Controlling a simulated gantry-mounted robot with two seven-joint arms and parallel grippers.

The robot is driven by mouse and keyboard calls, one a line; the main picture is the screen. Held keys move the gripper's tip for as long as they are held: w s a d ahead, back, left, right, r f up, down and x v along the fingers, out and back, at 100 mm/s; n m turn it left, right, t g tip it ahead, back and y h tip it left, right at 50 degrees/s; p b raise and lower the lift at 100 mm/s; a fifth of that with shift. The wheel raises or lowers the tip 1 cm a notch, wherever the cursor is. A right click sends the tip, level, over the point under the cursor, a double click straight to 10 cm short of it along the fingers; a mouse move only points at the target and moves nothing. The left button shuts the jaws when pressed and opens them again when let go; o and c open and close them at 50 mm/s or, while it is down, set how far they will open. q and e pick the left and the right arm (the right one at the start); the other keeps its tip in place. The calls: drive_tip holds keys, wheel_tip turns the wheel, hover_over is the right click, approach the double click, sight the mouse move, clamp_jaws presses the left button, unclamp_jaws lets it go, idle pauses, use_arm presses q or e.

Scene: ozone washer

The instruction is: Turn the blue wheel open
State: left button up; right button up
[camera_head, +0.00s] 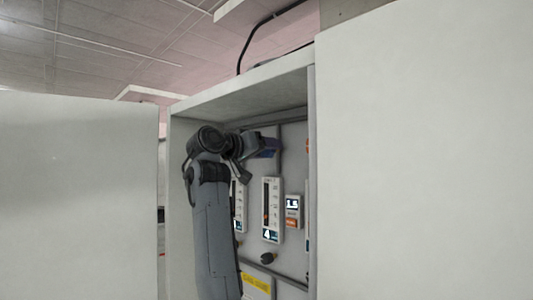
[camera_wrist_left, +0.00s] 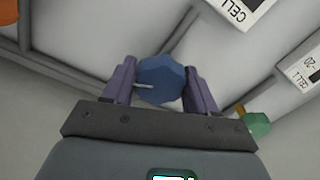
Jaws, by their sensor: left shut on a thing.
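The blue wheel (camera_wrist_left: 162,80) is a faceted knob in the middle of the left wrist view, in front of the grey panel. My left gripper (camera_wrist_left: 160,88) has its two purple fingers on either side of the wheel and is shut on it. In the head view my left arm reaches into the open cabinet, and the left gripper (camera_head: 268,147) is at the upper part of the panel. The wheel is mostly hidden there by the gripper. My right gripper is in neither view.
A green knob (camera_wrist_left: 257,124) is right of my left gripper in the wrist view. The panel bears gauges (camera_head: 271,210), a small display (camera_head: 292,203) and a black knob (camera_head: 268,258). Cabinet doors stand open at the left (camera_head: 78,200) and right (camera_head: 425,160), bounding the free room.

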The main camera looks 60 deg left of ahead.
use_arm(q)
drive_tip(key=shift+f+m+b, duration=0.1)
drive_tip(key=shift+m+b, duration=0.25)
drive_tip(key=shift+m, duration=1.75)
drive_tip(key=o, duration=1)
drive_tip(key=shift+o, duration=0.2)
drive_tip(key=b+v, duration=0.4)
drive_tip(key=v, duration=0.6)
drive_tip(key=shift+s, duration=0.35)
drive_tip(key=shift+d, duration=0.15)
